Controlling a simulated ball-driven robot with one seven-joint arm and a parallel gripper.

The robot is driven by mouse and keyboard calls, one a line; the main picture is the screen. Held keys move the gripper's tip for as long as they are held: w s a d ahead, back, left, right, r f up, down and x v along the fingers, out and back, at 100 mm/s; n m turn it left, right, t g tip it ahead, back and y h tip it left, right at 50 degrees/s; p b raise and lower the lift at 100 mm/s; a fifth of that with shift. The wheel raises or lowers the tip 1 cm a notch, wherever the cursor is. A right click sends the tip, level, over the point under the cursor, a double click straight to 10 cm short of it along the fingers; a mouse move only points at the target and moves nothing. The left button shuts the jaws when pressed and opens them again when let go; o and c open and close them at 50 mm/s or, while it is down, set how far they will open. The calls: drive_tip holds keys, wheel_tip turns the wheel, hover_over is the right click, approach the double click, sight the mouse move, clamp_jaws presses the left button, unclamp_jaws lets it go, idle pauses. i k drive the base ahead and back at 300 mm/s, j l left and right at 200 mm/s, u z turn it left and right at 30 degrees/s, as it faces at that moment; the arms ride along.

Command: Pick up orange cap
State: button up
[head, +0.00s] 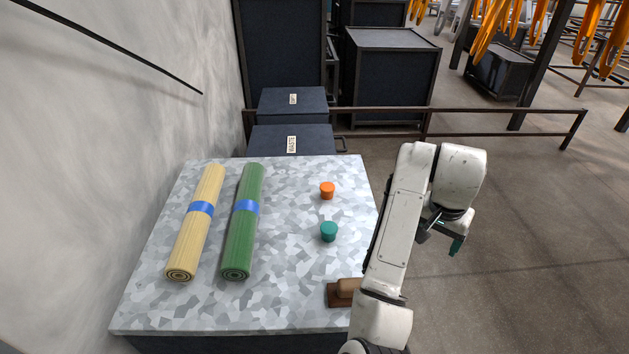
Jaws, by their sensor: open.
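The orange cap (327,191) is a small round piece standing on the far right part of the speckled grey table (290,290). Nothing touches it. My gripper (440,240) is open and empty, out past the table's right edge, to the right of the cap and nearer to me. Its fingers point down and to the right, and they are partly hidden by the wrist.
A teal cap (328,232) stands nearer than the orange one. A brown block (343,292) lies by the table's right edge, partly behind my arm. A yellow roll (196,222) and a green roll (243,222) lie left. A wall borders the left side.

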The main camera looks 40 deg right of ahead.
sight(328, 189)
drive_tip(key=i, duration=1.15)
